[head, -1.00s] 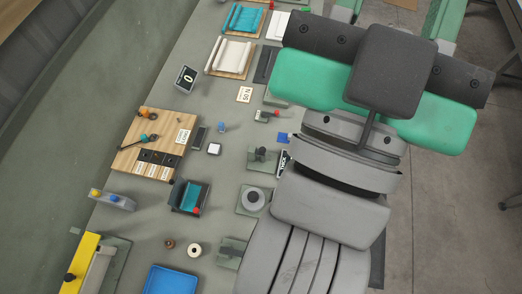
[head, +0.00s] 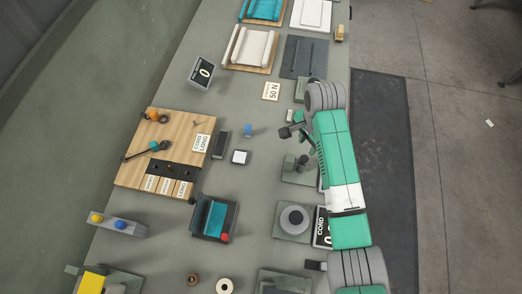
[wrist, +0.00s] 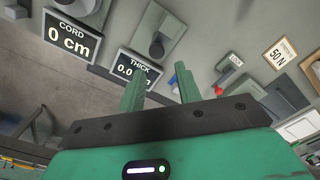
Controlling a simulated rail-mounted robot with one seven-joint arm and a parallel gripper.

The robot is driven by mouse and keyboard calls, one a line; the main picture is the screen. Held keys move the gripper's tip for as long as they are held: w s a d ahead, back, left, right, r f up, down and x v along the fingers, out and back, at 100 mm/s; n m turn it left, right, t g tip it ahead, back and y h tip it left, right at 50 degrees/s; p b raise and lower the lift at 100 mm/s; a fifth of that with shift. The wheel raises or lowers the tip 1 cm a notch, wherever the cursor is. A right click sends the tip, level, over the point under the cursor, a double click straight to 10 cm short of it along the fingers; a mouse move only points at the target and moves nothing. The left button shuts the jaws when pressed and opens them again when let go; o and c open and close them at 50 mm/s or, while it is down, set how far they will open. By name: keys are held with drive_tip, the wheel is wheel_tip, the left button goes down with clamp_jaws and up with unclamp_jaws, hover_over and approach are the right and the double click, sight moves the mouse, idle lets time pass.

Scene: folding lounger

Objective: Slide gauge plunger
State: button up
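The thickness gauge (wrist: 155,42) is a grey-green block with a dark round knob, beside a display (wrist: 137,70) reading THICK. In the head view the gauge (head: 299,165) stands on a grey-green plate beside my arm; which part is the plunger is not clear. My gripper (wrist: 160,84) has two green fingers, apart with nothing between them. The fingertips point toward the bench near the gauge and its display; I see no contact. In the head view my arm partly covers this area, and its fingers are hard to make out.
A cord gauge (head: 294,219) with a CORD display (head: 322,229) sits nearer. A wooden board (head: 141,180) and teal tray (head: 215,217) lie left.

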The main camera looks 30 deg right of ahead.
sight(305, 158)
drive_tip(key=shift+s+f, duration=0.25)
drive_tip(key=shift+f, duration=0.05)
wheel_tip(305, 158, down, 7)
drive_tip(key=shift+d+f+b, duration=0.1)
drive_tip(key=shift+f+b, duration=0.1)
drive_tip(key=shift+b, duration=0.15)
drive_tip(key=shift+r, duration=0.1)
clamp_jaws()
